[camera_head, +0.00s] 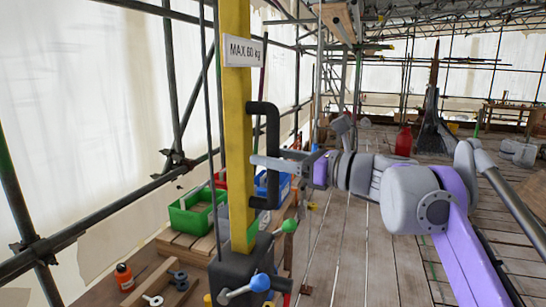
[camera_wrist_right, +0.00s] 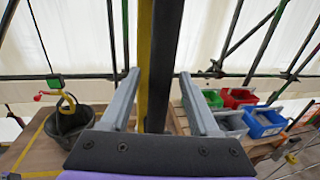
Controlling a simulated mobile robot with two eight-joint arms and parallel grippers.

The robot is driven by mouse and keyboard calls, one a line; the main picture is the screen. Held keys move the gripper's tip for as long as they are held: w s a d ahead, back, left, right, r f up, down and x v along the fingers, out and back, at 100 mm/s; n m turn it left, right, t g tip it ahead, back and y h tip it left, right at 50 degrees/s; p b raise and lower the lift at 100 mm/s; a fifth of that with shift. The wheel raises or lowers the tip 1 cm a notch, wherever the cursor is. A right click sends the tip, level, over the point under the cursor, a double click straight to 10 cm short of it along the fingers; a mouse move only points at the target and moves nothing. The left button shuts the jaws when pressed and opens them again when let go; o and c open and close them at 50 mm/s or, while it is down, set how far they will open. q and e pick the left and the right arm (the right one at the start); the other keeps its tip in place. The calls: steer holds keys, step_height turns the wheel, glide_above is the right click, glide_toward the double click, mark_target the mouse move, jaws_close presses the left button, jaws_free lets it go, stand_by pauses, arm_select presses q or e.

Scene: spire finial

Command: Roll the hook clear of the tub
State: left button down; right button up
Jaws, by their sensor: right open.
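My right gripper (camera_head: 275,163) is open at the black handle (camera_head: 272,120) on the yellow mast. In the right wrist view its two fingers (camera_wrist_right: 160,88) stand apart on either side of the upright black bar. I cannot tell whether they touch it. The black tub (camera_wrist_right: 68,124) stands on planks at the left of the right wrist view. A yellow hook (camera_wrist_right: 67,104) hangs at the tub's mouth, below a green block (camera_wrist_right: 55,83). I cannot tell whether the hook touches the tub. My left gripper is not in view.
The yellow mast (camera_head: 239,110) bears a "MAX 60 kg" sign (camera_head: 243,51). Levers with a green knob (camera_head: 290,225) and a blue knob (camera_head: 260,283) are at its foot. A green bin (camera_head: 190,215) stands left of the mast.

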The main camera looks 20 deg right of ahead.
jaws_close()
stand_by(1.4)
